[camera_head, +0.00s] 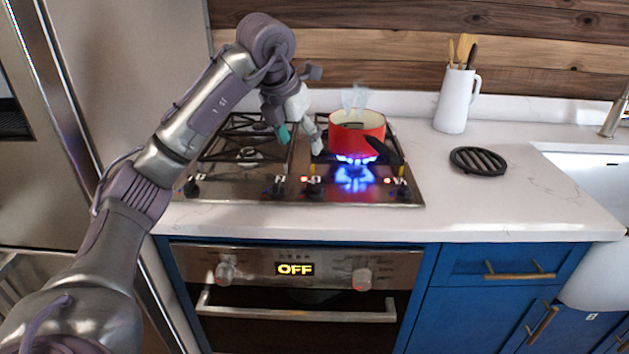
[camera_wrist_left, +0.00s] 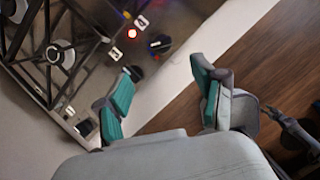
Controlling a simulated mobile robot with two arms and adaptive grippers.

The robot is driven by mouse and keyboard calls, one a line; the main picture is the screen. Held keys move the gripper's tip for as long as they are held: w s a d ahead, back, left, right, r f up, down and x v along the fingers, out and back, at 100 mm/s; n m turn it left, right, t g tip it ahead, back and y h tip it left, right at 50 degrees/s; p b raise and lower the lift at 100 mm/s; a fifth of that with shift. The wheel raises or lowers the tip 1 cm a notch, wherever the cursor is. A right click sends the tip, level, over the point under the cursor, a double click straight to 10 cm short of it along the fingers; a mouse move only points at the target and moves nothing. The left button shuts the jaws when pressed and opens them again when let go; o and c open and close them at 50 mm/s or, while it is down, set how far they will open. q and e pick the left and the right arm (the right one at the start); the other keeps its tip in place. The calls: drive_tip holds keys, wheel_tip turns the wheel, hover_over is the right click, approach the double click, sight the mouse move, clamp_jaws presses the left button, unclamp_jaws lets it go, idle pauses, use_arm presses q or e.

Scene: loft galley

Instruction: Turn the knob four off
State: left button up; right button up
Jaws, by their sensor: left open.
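The cooktop has a row of dark knobs along its front edge. The rightmost knob (camera_head: 403,190), likely knob four, is at the front right corner; its number is too small to read. Red lights glow near it and near the middle-right knob (camera_head: 313,187). A blue flame (camera_head: 354,174) burns under the red pot (camera_head: 357,138). My left gripper (camera_head: 300,138) is open and empty above the middle of the cooktop, left of the pot. In the left wrist view, its teal-padded fingers are apart, with a knob (camera_wrist_left: 160,45) beyond them. My right gripper is not in view.
The pot's dark handle (camera_head: 384,151) points toward the front right. A black trivet (camera_head: 478,160) and a white utensil jug (camera_head: 455,100) stand right of the cooktop. The oven (camera_head: 295,292) below reads OFF. Counter between trivet and front edge is clear.

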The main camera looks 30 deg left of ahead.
sight(315, 184)
use_arm(q)
drive_tip(key=x, duration=1.3)
drive_tip(key=shift+w+d+f, duration=0.1)
drive_tip(key=shift+d+f, duration=0.05)
drive_tip(key=shift+f, duration=0.15)
drive_tip(key=shift+c, duration=0.4)
drive_tip(key=c, duration=1.1)
